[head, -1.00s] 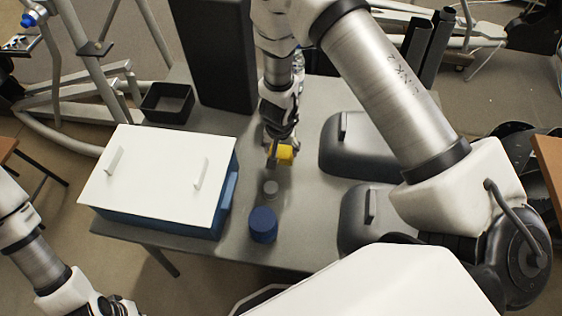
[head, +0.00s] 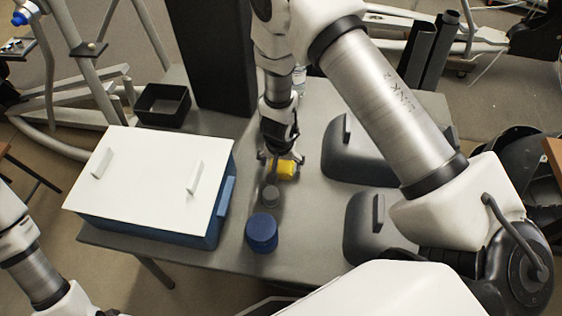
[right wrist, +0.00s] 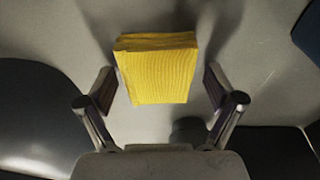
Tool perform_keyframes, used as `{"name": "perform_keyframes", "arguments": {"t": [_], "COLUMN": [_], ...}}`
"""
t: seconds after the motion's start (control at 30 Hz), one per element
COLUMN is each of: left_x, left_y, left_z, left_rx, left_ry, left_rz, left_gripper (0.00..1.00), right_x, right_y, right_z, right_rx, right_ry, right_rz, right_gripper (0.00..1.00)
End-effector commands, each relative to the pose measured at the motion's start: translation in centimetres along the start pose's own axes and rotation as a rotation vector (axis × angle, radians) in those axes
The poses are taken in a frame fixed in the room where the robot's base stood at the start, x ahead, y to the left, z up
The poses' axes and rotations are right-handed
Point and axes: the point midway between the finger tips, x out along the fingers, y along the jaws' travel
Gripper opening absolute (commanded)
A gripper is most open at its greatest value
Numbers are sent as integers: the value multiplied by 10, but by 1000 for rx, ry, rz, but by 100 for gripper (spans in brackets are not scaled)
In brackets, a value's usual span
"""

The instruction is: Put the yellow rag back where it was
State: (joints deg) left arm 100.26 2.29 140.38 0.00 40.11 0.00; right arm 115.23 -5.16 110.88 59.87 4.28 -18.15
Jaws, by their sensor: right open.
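The yellow rag (head: 284,170) is a folded block on the grey table, between the white-lidded blue box and the dark grey domed covers. It also shows in the right wrist view (right wrist: 157,70), with clear gaps to both fingers. My right gripper (head: 281,160) is above the rag, open, with a finger on either side; it also shows in the right wrist view (right wrist: 158,95). The gripper partly hides the rag in the head view. My left arm comes in at the lower left of the head view, and its gripper is not in view.
A blue box with a white lid (head: 150,178) stands left of the rag. A small grey cylinder (head: 270,195) and a blue cylinder (head: 262,233) stand in front of it. Two dark domed covers (head: 365,150) are on the right. A black open tray (head: 162,104) is at the back left.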

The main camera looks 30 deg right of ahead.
Motion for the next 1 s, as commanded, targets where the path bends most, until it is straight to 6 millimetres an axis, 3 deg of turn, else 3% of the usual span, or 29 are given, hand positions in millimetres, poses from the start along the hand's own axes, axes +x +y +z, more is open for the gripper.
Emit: {"name": "perform_keyframes", "arguments": {"t": [0.13, 0.23, 0.5, 0.6, 0.73, 1.0], "left_x": [-5, -14, -61, -73, -78, -77], "left_y": [0, 0, 0, 0, 1, 0], "left_z": [0, 0, 0, 0, 0, 0], "left_rx": [0, 0, 0, 0, 0, 0], "left_ry": [0, 0, 0, 0, 0, 0], "left_rz": [0, 0, 0, 0, 0, 0], "left_gripper": [0, 0, 0, 0, 0, 0], "right_x": [-6, -22, -95, -113, -124, -123], "right_y": [0, 0, 0, 0, 0, 0], "right_z": [-1, -2, -2, -2, -1, 0], "right_rx": [0, -1, -1, -1, -1, 0], "right_ry": [0, 1, 1, 1, 0, 0], "right_rz": [0, -1, 0, 0, 0, 0], "right_gripper": [92, 92, 92, 92, 92, 92]}}
